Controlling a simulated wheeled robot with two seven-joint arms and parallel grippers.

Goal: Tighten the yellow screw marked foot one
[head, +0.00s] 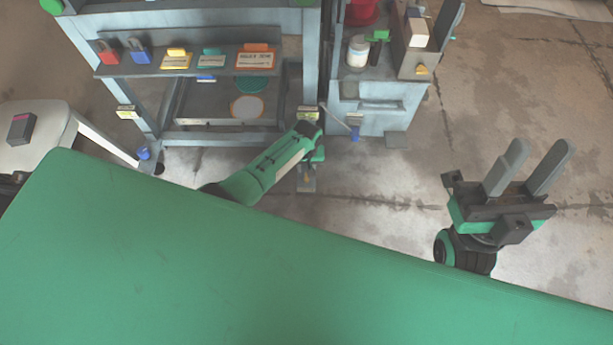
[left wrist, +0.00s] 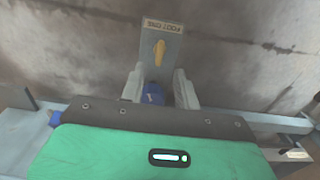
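The yellow screw (left wrist: 159,52) sits on a grey plate (left wrist: 160,75) labelled "FOOT ONE", just beyond my left fingertips in the left wrist view. My right gripper (head: 529,168) is open and empty over the floor at the right.
A grey press frame (head: 150,118) with a shelf of coloured padlocks and tags stands at the back. A blue-grey cabinet (head: 380,112) with a white bottle (head: 357,50) is beside it. A pale stool (head: 40,150) is at the left. Floor at the right is clear.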

